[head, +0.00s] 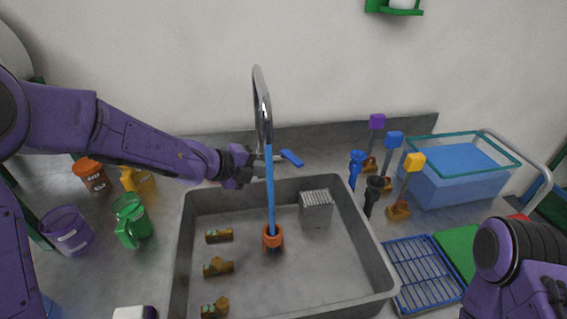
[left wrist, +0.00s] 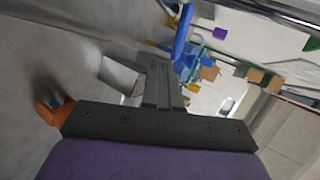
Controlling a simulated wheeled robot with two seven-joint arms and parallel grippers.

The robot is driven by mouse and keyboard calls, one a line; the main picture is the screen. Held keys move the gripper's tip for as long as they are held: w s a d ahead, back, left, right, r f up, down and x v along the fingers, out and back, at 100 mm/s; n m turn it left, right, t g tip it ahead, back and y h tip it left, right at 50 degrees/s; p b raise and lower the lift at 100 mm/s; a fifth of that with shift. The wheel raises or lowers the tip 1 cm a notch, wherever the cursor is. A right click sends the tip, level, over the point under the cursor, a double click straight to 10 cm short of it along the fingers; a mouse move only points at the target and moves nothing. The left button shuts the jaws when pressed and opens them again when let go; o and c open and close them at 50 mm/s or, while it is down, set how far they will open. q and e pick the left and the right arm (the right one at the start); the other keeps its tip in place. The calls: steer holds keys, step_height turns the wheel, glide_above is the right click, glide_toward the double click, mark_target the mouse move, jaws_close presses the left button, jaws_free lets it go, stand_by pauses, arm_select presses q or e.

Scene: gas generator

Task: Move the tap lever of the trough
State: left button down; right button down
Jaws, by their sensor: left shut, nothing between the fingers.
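The trough (head: 340,262) is a grey sink basin with a tall curved chrome tap (head: 262,105) at its back edge. A blue stream (head: 270,190) runs down from the spout into the basin. The blue tap lever (head: 291,158) points to the right, just right of the tap. My left gripper (head: 268,160) is shut and empty at the tap, its tips close to the lever's left end. In the left wrist view the blue lever (left wrist: 183,32) lies just beyond the shut fingers (left wrist: 160,84); I cannot tell whether they touch. My right gripper is out of view; only part of that arm shows.
An orange cup (head: 272,238) stands in the basin under the stream, beside several brown pieces and a grey block (head: 316,208). Brushes and a blue tub (head: 455,180) stand at right. A blue rack (head: 425,270) lies in front. Mugs stand at left.

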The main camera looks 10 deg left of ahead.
mark_target(294, 163)
arm_select(q)
steer(key=w+d+f+p, duration=0.1)
steer(key=w+d, duration=0.3)
steer(key=shift+w+f, duration=0.15)
steer(key=shift+w, duration=0.1)
steer(key=shift+w+d, duration=0.35)
steer(key=shift+d, duration=0.35)
steer(key=shift+w+d, duration=0.15)
steer(key=shift+d, duration=0.15)
steer(key=shift+a+p, duration=0.2)
steer(key=shift+p, duration=0.1)
